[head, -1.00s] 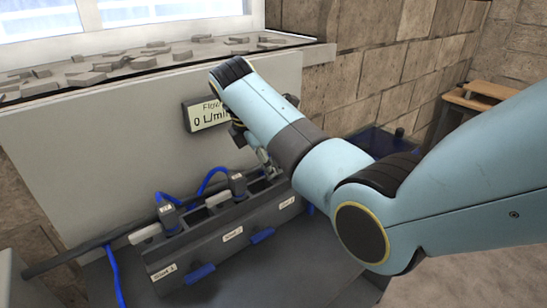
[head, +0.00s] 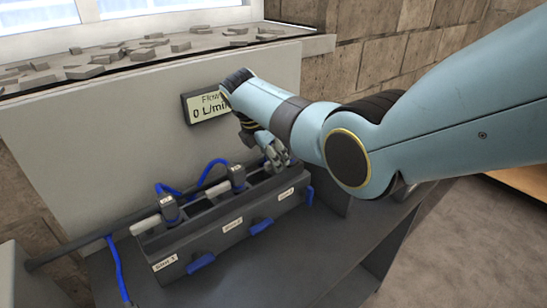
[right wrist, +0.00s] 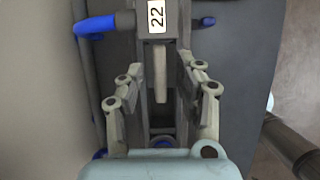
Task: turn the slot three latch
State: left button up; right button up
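The slot three latch (head: 309,196) is a small blue tab at the right end of the grey slot rack (head: 215,245), beside the slot 3 label (head: 286,194). A blue tab right of the module in the right wrist view (right wrist: 205,22) may be this latch. My right gripper (head: 278,155) is over the rack's right end, above and behind the latch. In the right wrist view my gripper (right wrist: 161,80) is open, with its fingers on either side of a pale handle (right wrist: 160,80) on the module marked 22 (right wrist: 156,18). Gaps show beside the handle. My left gripper is out of view.
Two more modules (head: 170,208) (head: 236,178) with pale handles and blue hoses stand in the rack. Blue latches for slot 1 (head: 200,263) and slot 2 (head: 261,226) stick out in front. A flow display (head: 205,106) reads 0 L/min behind. The grey bench (head: 270,270) in front is clear.

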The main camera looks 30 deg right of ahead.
jog(key=shift+c, duration=0.3)
grip_shut()
jog(key=shift+m, duration=0.3)
jog(key=m+g+b, duration=0.1)
jog(key=m+b, duration=0.1)
jog(key=m, duration=0.1)
jog(key=shift+w+f+m+g+b, duration=0.15)
jog(key=shift+m+g+b, duration=0.15)
jog(key=shift+g+b, duration=0.1)
jog(key=m+g+y+b, duration=0.1)
jog(key=m+b, duration=0.2)
jog(key=b, duration=0.1)
jog(key=m+g+y+b, duration=0.1)
jog(key=m+b, duration=0.3)
jog(key=m+y+b, duration=0.1)
jog(key=m+b, duration=0.2)
jog(key=b, duration=0.1)
jog(key=shift+w+d+f+m+g, duration=0.1)
jog(key=shift+d+m+g, duration=0.05)
jog(key=shift+m+g, duration=0.2)
jog(key=shift+r+m+g+y+b, duration=0.15)
jog(key=shift+m+y+b, duration=0.15)
jog(key=shift+m+b, duration=0.5)
jog(key=shift+r+m+g+y+b, duration=0.1)
jog(key=shift+m+y+b, duration=0.2)
jog(key=shift+m+b, duration=0.45)
